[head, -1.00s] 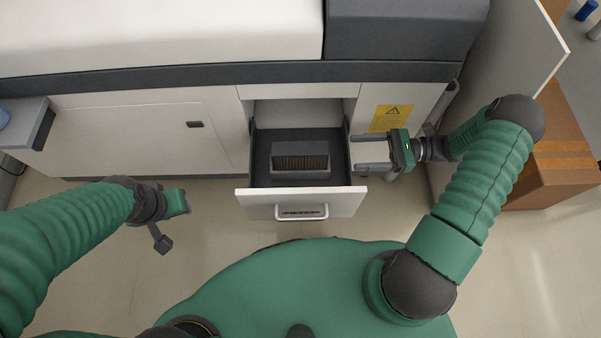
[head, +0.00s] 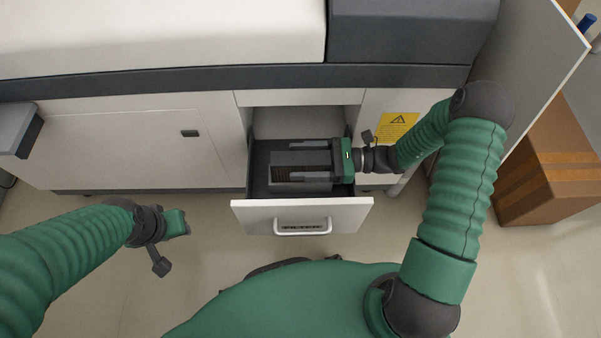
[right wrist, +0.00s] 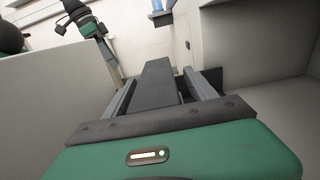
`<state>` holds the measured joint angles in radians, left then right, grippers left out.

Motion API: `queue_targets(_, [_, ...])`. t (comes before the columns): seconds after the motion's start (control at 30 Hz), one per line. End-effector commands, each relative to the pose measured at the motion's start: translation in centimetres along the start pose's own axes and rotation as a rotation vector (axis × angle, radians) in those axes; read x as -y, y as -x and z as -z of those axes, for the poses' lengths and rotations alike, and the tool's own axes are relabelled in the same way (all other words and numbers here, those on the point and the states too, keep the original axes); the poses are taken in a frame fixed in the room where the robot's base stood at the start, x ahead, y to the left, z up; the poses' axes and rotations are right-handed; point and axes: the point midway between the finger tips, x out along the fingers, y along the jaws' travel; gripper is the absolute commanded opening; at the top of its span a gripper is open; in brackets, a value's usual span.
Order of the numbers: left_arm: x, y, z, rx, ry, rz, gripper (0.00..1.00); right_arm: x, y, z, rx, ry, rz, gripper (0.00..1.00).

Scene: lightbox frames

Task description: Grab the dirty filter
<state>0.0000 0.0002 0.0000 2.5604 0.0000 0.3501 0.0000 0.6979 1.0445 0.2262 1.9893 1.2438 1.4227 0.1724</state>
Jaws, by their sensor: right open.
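The dirty filter (head: 303,160) is a grey block with a dark, brownish ribbed face, lying in the pulled-out drawer (head: 258,188). My right gripper (head: 291,160) reaches in from the right, over the drawer. Its two fingers are open, one along the far side of the filter and one along the near side, partly covering it. In the right wrist view the filter (right wrist: 158,82) shows as a dark grey block between the spread fingers; contact is not clear. My left gripper (head: 174,222) hangs left of the drawer, away from the filter; its jaws are not clear.
The drawer front with its handle (head: 302,227) stands out from the white cabinet (head: 120,150). An open cabinet door (head: 535,85) stands at the right, with a cardboard box (head: 550,165) beyond it. The floor left of the drawer is clear.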

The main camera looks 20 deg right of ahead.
Motion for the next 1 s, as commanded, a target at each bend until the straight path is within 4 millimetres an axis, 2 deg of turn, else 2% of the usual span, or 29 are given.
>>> queue_targets(0.2, [0.00,0.00,0.03,-0.001,0.000,0.000,0.36,-0.03,-0.26,-0.09,-0.001,0.000,0.000,0.65])
queue_targets(0.23, [0.00,0.00,0.03,-0.001,0.000,0.000,0.36,-0.03,-0.26,-0.08,-0.001,0.000,0.000,0.63])
queue_targets(0.7, [0.00,0.00,0.03,-0.001,0.000,0.000,0.36,-0.02,-0.23,-0.07,-0.001,0.000,0.000,0.01])
queue_targets(1.0, [0.00,0.00,0.03,-0.001,0.000,0.000,0.36,-0.01,-0.24,-0.12,0.001,0.000,0.000,0.00])
